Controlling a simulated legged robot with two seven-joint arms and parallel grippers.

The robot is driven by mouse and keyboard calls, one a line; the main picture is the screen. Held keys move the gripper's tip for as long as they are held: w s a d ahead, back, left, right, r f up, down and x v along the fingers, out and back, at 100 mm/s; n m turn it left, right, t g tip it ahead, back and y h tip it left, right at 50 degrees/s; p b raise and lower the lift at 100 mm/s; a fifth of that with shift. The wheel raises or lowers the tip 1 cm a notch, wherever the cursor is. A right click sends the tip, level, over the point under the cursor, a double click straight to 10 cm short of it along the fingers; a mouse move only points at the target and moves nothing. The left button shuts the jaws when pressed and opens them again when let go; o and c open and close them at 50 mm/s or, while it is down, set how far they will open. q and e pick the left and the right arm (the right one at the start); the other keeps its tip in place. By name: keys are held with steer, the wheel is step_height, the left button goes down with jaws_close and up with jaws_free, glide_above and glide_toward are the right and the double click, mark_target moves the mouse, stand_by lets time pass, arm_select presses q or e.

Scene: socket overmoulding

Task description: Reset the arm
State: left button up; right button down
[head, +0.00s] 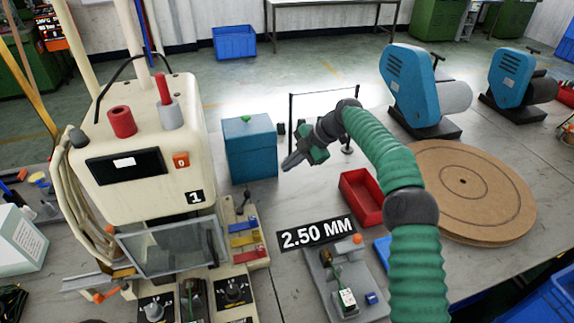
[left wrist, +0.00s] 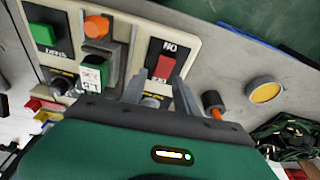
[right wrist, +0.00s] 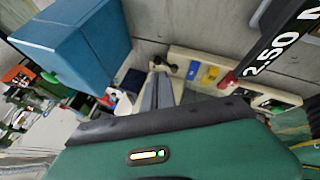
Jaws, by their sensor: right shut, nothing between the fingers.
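My right gripper (head: 291,163) is over the table in the head view, between the blue box and the red bin, with its arm coming in from the lower right. Its fingers (right wrist: 157,92) are together and empty in the right wrist view. My left gripper (left wrist: 160,92) shows in the left wrist view with its fingers apart and nothing seen between them. It is above a cream control panel (left wrist: 130,28) with a green button (left wrist: 43,35) and a red switch (left wrist: 162,68). The left gripper cannot be made out in the head view.
The cream moulding machine (head: 140,145) stands at the left. A blue box (head: 250,150), a red bin (head: 360,197), a fixture by the "2.50 MM" sign (head: 316,233) and a round brown board (head: 465,185) are on the table. Bare table lies below the right gripper.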

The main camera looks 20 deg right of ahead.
arm_select(q)
steer(key=shift+d, duration=0.1)
arm_select(e)
steer(key=shift+d, duration=0.1)
